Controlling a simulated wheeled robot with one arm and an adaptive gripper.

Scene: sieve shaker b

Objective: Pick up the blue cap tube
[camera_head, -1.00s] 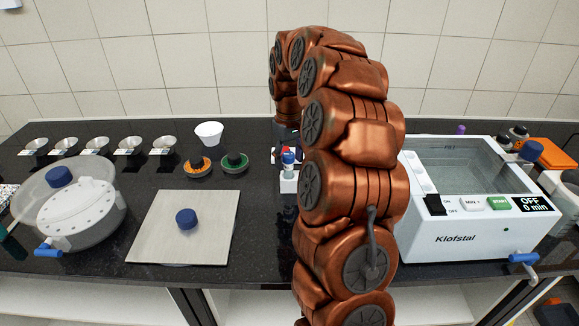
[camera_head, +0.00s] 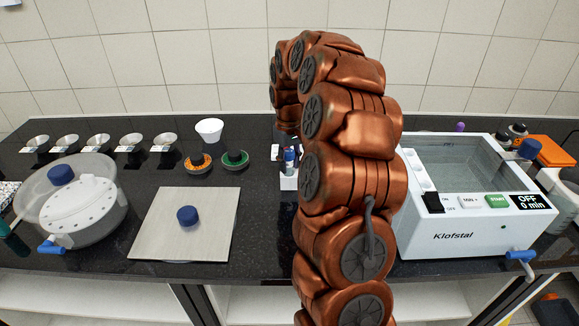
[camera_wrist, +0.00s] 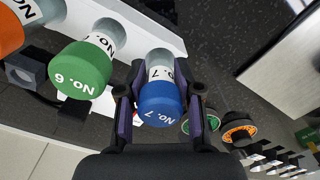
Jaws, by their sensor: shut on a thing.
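The blue cap tube (camera_wrist: 161,102), with "No. 7" on its cap, is between the two fingers of my gripper (camera_wrist: 160,110) in the wrist view. My gripper is shut on it. In the head view the blue cap tube (camera_head: 289,156) shows small, at a white rack (camera_head: 288,183) left of my arm. My gripper is mostly hidden there behind my arm. A green cap tube (camera_wrist: 80,69) marked "No. 6" stands beside it in the wrist view. I cannot tell whether the blue cap tube is still in the rack.
An orange cap tube (camera_wrist: 12,32) is at the wrist view's left edge. The Klofstal bath (camera_head: 470,215) stands right of my arm. A pale square plate (camera_head: 155,235), a lidded round pot (camera_head: 80,215) and a white bowl (camera_head: 209,130) are on the left.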

